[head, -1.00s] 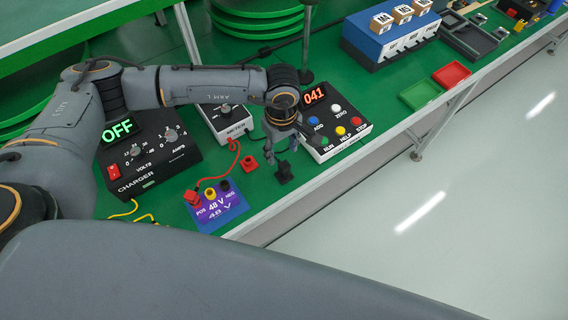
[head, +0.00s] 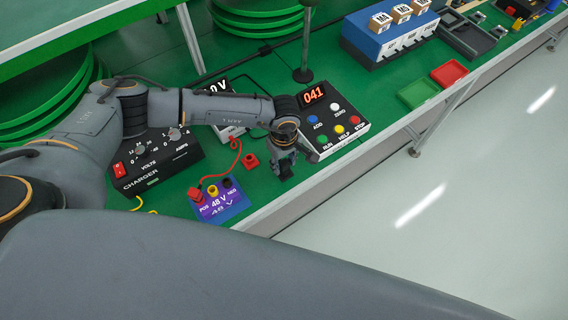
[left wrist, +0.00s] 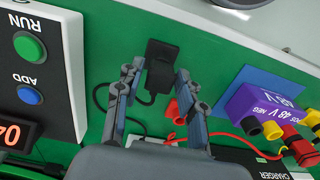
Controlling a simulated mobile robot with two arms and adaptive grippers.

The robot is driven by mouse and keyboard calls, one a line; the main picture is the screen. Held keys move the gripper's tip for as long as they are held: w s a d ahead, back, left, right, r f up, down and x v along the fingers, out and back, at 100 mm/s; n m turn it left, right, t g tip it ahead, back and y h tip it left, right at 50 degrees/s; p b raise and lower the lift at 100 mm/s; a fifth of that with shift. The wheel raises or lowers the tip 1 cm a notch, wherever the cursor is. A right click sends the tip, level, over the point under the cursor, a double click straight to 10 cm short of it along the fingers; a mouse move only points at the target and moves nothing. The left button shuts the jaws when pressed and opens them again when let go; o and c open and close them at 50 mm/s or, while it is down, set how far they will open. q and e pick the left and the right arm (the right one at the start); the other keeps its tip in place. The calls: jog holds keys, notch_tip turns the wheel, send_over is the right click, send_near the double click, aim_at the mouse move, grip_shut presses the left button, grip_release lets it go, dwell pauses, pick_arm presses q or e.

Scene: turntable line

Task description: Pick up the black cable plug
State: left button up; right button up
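The black cable plug (left wrist: 161,52) lies on the green bench top, just beyond and partly between my left fingertips in the left wrist view; a black cable curves near it. My left gripper (left wrist: 161,72) is open, one finger on each side of the plug's near part, and I cannot tell whether either touches it. In the head view my left gripper (head: 286,165) points down over the plug's spot and mostly hides it. My right gripper is in neither view.
A purple 48 V battery (head: 222,207) has a red plug on POS. The charger (head: 160,168) is farther left; a button box (head: 332,122) stands close on the right. The bench's front edge is near.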

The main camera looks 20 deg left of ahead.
pick_arm(q)
jog(key=c, duration=0.6)
jog(key=shift+r, duration=0.1)
jog(key=shift+w+r+b, duration=0.1)
jog(key=shift+r+b, duration=0.35)
jog(key=shift+b, duration=0.05)
jog(key=s+d+r+b, duration=0.6)
jog(key=s+d+r, duration=0.3)
jog(key=r, duration=0.3)
jog(key=shift+s+d, duration=0.25)
jog(key=shift+s, duration=0.4)
